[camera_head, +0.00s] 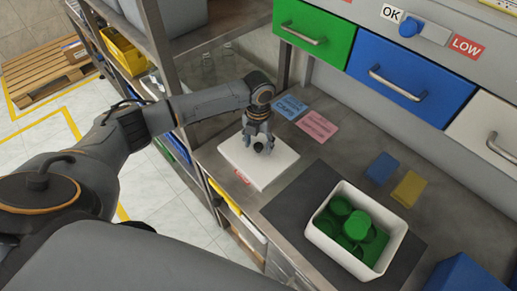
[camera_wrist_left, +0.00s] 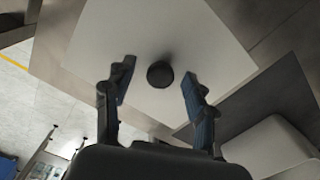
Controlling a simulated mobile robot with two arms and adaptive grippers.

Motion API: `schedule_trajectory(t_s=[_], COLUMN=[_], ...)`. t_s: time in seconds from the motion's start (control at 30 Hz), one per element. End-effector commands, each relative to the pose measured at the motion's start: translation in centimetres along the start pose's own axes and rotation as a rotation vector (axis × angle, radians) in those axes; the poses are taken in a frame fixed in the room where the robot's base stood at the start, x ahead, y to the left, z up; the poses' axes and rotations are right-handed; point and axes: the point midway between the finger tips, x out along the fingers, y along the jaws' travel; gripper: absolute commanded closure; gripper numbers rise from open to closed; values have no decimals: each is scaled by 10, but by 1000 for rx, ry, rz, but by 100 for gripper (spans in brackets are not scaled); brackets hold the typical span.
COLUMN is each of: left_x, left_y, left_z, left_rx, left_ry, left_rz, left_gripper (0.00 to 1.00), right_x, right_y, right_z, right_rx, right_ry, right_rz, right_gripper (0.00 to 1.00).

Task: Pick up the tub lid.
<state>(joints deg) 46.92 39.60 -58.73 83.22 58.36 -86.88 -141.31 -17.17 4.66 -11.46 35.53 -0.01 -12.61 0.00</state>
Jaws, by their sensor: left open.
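The tub lid (camera_head: 272,173) is a flat white square plate with a small dark round knob (camera_head: 258,147). It lies on the grey bench left of the white tub. My left gripper (camera_head: 258,137) is above the lid at the knob, fingers pointing down. In the left wrist view, the lid (camera_wrist_left: 205,40) fills the upper middle, and the knob (camera_wrist_left: 160,74) shows between the two open fingers of my left gripper (camera_wrist_left: 160,82), with gaps on both sides. The fingers hide part of the lid in the head view. My right gripper is not in view.
An open white tub (camera_head: 395,250) with several green caps (camera_head: 357,225) stands on a dark mat (camera_head: 283,212). Blue and pink cards (camera_head: 317,126) lie behind the lid. Drawers line the back; a shelf rack stands left.

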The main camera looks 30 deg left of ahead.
Motion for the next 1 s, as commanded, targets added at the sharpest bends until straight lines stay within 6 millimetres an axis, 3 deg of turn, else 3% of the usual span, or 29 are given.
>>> schedule_trajectory(t_s=[0.23, 0.5, 0.83, 1.0], left_x=[2, 2, 0, -10], left_y=[0, 0, 0, 0], left_z=[0, 0, 0, 1], left_rx=[1, 0, 0, 1], left_ry=[-1, -1, -2, -4], left_rz=[0, 0, -1, -1], left_gripper=[44, 99, 100, 100], right_x=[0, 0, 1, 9], right_y=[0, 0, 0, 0], right_z=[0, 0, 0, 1], right_rx=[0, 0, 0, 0], right_ry=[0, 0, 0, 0], right_rz=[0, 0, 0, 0], right_gripper=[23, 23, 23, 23])
